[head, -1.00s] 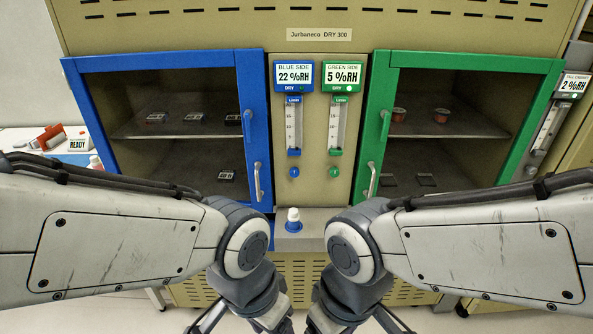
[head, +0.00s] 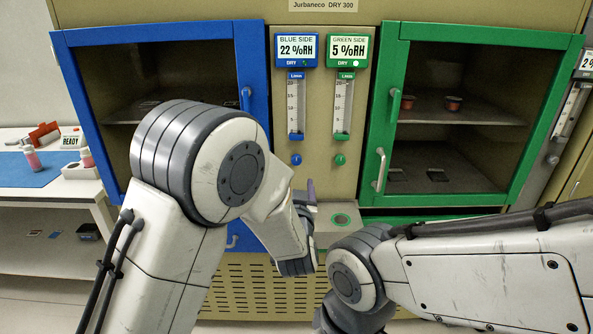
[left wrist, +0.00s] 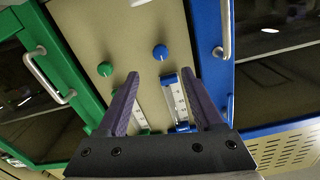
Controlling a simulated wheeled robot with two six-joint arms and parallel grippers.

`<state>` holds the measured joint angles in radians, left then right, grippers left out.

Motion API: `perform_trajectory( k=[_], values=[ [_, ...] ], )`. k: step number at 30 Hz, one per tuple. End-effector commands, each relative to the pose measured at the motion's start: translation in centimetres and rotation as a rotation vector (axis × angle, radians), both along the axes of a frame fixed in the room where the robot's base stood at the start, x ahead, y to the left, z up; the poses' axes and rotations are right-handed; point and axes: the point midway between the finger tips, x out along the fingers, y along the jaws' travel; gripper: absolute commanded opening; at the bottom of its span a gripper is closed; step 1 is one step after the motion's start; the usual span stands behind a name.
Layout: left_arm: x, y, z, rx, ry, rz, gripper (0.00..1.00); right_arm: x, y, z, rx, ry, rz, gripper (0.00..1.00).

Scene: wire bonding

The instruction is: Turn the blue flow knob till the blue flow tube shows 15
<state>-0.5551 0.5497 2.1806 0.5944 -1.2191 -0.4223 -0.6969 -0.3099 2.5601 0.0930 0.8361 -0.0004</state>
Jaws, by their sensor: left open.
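The blue flow knob (head: 296,160) is a small round knob on the beige panel, below the blue flow tube (head: 295,105). The tube has a scale marked up to 20; its float level is too small to read. In the left wrist view, the blue knob (left wrist: 160,52) lies just beyond and between my fingertips, with the lower part of the blue tube (left wrist: 178,100) between the fingers. My left gripper (left wrist: 159,73) is open and empty, apart from the knob. In the head view, my left gripper (head: 308,190) is below the knob. My right gripper is out of view.
The green knob (head: 340,160) and green flow tube (head: 343,105) are close by on the right. The blue door (head: 158,36) and green door (head: 480,42) flank the panel, each with a metal handle. A ledge (head: 345,238) with a green ring juts out below.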

Motion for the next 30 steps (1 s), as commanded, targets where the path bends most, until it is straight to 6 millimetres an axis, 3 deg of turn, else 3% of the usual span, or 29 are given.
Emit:
perform_trajectory(
  k=[15,21,30],
  values=[
    [8.4,0.1,0.2,-0.001,-0.006,0.004,0.68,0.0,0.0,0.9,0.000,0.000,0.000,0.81],
    [10.0,0.1,0.1,0.001,-0.005,0.002,0.68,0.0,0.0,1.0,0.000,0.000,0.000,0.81],
    [10.2,0.1,0.1,0.001,-0.005,0.001,0.68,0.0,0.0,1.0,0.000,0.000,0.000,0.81]
  ],
)
